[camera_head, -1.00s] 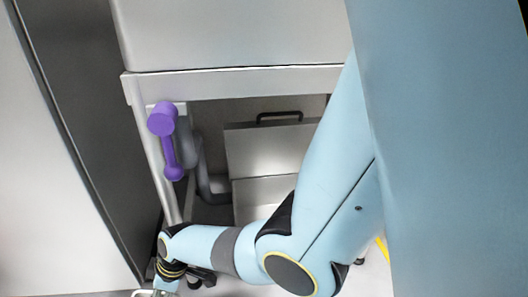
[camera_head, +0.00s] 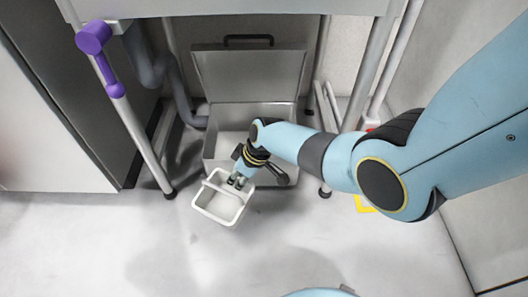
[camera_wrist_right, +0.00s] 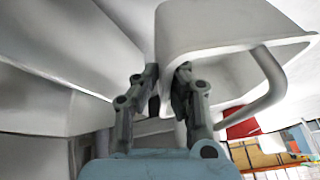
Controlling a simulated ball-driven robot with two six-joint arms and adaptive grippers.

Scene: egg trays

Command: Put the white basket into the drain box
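The white basket (camera_head: 221,206) hangs in front of the drain box in the head view, above the floor, its open top facing up. It fills the upper right of the right wrist view (camera_wrist_right: 235,60). My right gripper (camera_head: 237,180) is shut on the basket's edge nearest the box; the wrist view shows its fingers (camera_wrist_right: 165,88) on either side of that edge. The drain box (camera_head: 250,111) is a metal box on the floor under the sink, with its lid (camera_head: 250,75) raised at the back. Its right front part is hidden behind my arm. My left gripper is out of view.
Sink-frame legs (camera_head: 148,148) stand on both sides of the box. A grey drain pipe (camera_head: 180,95) comes down at its left. A purple handle (camera_head: 95,38) is at upper left. The front floor is clear.

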